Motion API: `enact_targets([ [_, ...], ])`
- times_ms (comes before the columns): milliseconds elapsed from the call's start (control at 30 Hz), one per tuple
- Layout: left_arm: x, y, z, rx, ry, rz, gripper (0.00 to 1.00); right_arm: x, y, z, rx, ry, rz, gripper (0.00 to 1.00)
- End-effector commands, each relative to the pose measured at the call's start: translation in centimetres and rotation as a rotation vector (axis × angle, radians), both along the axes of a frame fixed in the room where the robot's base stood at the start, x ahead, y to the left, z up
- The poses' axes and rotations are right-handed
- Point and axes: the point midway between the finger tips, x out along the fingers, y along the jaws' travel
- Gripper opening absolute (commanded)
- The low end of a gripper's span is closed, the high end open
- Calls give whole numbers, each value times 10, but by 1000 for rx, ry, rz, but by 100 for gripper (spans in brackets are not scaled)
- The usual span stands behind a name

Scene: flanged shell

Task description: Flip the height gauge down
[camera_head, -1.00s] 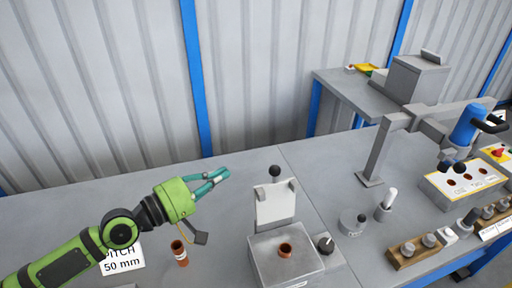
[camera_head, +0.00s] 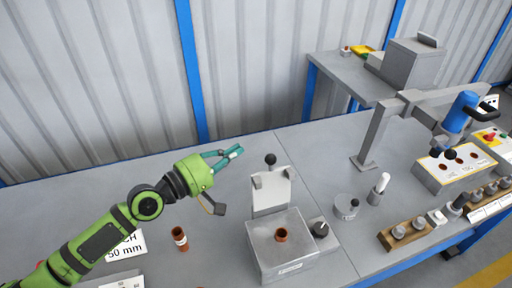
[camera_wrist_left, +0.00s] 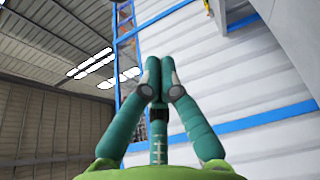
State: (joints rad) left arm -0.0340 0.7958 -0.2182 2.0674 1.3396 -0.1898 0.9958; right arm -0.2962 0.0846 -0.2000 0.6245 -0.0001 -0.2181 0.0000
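The height gauge appears to be the pale upright flap (camera_head: 271,192) with a black ball knob (camera_head: 270,159) on top, standing at the back of a grey block (camera_head: 290,260). A copper-coloured ring or tube end (camera_head: 281,235) sits in the block's top. My left gripper (camera_head: 236,152) is to the left of the knob, at about its height in the picture, with a gap between them. In the left wrist view its teal fingertips (camera_wrist_left: 160,80) meet, with nothing visible between them. My right gripper is not in view.
A copper tube (camera_head: 180,239) stands left of the block, near a label card (camera_head: 125,247). A dark knob (camera_head: 320,228) is on the block's right. A round grey piece (camera_head: 346,207) and a white-topped peg (camera_head: 379,188) stand further right, before a grey post (camera_head: 371,140).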

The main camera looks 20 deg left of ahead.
Motion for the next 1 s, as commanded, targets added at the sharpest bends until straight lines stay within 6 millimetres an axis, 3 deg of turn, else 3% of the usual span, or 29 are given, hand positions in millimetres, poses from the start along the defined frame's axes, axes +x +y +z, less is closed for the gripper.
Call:
enact_targets([
  [333,44,-33,4,-2,1,-2,0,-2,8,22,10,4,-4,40],
  [633,15,-51,2,-1,2,-2,0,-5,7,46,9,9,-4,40],
  [1000,10,-54,-1,0,0,-1,0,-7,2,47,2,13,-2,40],
])
